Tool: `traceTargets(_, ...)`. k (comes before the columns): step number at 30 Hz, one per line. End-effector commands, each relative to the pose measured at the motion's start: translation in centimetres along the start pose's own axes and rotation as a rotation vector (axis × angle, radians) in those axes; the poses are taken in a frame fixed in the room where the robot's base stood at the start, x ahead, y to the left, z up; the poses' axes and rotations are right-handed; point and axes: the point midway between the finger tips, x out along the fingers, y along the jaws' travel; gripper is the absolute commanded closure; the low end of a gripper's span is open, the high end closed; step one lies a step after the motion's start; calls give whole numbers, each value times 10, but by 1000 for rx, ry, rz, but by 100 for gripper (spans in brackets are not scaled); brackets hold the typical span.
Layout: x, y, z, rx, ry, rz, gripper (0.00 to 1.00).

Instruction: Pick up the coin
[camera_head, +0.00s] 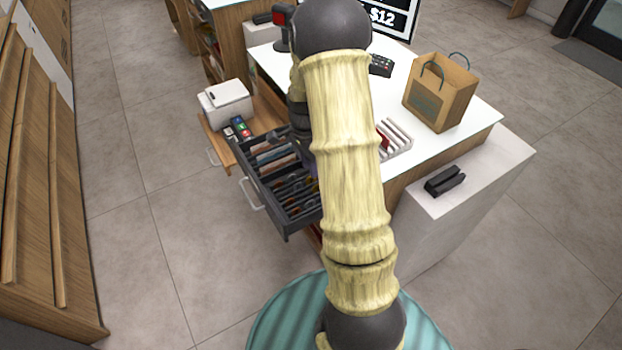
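An open dark cash drawer (264,206) sticks out from the counter, left of my arm. Its compartments hold what look like banknotes (272,157) at the back and small coins (287,184) at the front. The coins are too small to tell apart. My arm crosses the middle of the picture and hides the drawer's right side. Part of my gripper (303,150) shows as a dark shape over the drawer's right edge. Its fingertips are not clear, so I cannot tell whether it is open or holds anything.
The white counter top (475,115) bears a paper bag (440,92), a white rack (396,142) and a dark keypad (381,65). A black device (445,181) lies on the lower ledge. Floor is clear at left.

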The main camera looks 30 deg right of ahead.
Motion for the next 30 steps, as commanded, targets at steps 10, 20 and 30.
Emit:
traceTargets(10,31,1,0,1,-1,1,71)
traceTargets(20,30,1,0,1,-1,1,71)
traceTargets(30,30,1,0,1,-1,1,100)
